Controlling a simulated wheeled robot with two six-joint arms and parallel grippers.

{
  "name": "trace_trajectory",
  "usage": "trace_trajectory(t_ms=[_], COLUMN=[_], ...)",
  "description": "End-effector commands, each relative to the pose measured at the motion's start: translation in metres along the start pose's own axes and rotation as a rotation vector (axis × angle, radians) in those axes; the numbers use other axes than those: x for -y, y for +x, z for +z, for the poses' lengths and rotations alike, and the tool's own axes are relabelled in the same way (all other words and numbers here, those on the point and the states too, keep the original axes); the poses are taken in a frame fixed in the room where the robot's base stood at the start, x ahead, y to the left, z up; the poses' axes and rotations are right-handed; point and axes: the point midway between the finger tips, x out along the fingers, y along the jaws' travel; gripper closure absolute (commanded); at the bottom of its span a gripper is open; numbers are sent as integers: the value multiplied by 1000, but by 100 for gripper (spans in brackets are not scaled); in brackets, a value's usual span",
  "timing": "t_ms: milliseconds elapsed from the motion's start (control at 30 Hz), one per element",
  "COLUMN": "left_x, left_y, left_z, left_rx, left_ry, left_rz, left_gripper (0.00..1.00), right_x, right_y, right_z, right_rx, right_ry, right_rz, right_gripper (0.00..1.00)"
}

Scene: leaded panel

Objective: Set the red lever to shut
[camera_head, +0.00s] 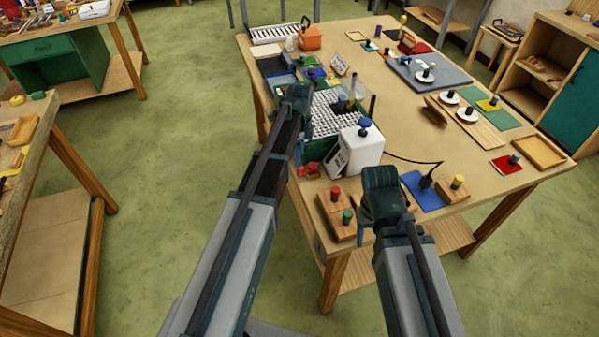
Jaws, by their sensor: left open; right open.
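A small red part (308,169), which looks like the red lever, sits low at the near left edge of the table, beside the white box-shaped device (357,150). It is too small to tell its setting. My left gripper (299,106) is above the table's left edge, farther back than the red part and apart from it. Its jaws are open and hold nothing that I can see. My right gripper (364,226) is over the near table edge, to the right of the red part, open and by the wooden block with coloured pegs. Its fingertips are partly hidden by its own body.
The white device has a blue knob (365,122) on top. A wooden block with red and green pegs (335,207) and a blue mat (421,191) lie near my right gripper. A perforated white board (326,115) is close to my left gripper.

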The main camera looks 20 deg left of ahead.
Motion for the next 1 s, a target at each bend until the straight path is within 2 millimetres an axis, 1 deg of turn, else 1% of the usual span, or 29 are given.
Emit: trace_trajectory(t_ms=[33,200,300,433,667,700,867,1000], left_x=[0,0,0,0,0,0,0,0], left_y=[15,37,46,49,48,48,48,48], left_z=[0,0,0,0,0,0,0,0], left_rx=[0,0,0,0,0,0,0,0], left_ry=[0,0,0,0,0,0,0,0], left_rz=[0,0,0,0,0,0,0,0], left_gripper=[41,41,41,41,41,43,71,97], right_x=[2,4,4,5,5,5,5,5], right_y=[15,37,45,49,48,48,48,48], right_z=[-1,-2,-3,-3,-3,-3,-3,-3], right_rx=[0,0,0,0,0,0,0,0], right_ry=[0,2,2,3,3,3,3,3], right_rz=[0,0,0,0,0,0,0,0], right_gripper=[41,41,41,41,41,41,41,41])
